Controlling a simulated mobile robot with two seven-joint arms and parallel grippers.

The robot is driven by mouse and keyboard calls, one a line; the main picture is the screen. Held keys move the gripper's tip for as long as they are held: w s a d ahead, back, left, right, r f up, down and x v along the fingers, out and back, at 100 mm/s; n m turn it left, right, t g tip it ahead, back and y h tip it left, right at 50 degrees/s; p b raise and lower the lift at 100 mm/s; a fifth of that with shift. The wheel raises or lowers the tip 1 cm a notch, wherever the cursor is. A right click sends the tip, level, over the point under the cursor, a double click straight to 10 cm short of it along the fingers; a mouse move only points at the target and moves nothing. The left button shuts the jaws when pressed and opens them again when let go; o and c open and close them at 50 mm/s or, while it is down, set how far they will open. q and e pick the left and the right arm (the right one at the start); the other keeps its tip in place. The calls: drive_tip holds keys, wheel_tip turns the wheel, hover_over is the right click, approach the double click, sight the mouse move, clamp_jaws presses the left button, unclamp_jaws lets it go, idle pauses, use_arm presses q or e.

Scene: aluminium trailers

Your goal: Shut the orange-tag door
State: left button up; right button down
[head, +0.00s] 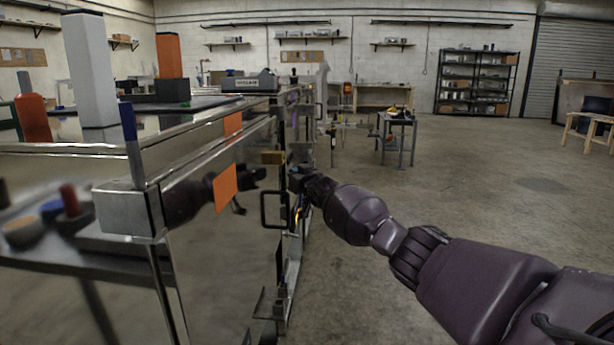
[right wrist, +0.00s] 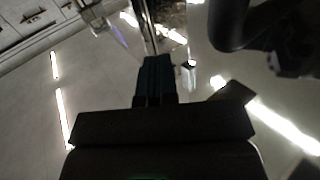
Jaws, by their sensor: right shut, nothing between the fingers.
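The orange-tag door (head: 210,265) is a shiny metal panel on the side of the metal trailer body (head: 95,165). Its orange tag (head: 225,188) is near its upper part, and a black handle (head: 272,210) is near its far edge. I cannot tell how far the door stands open. My right gripper (head: 297,180) is shut and empty beside the far edge of the door, near the handle; I cannot tell if it touches. The door's surface mirrors my arm. In the right wrist view the dark shut fingers (right wrist: 154,78) point at bright reflective metal. My left gripper is out of view.
A white block (head: 90,70), an orange block (head: 170,55) and a grey case (head: 250,82) are on the trailer top. A small table (head: 397,122) with items stands further back. The concrete floor (head: 470,180) to the right is clear.

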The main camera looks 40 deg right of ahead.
use_arm(q)
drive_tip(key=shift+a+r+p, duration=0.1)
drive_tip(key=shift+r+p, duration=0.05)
drive_tip(key=shift+p, duration=0.55)
use_arm(e)
drive_tip(key=s+d, duration=0.6)
drive_tip(key=s, duration=0.1)
drive_tip(key=shift+s+d+f, duration=0.35)
drive_tip(key=shift+s, duration=0.05)
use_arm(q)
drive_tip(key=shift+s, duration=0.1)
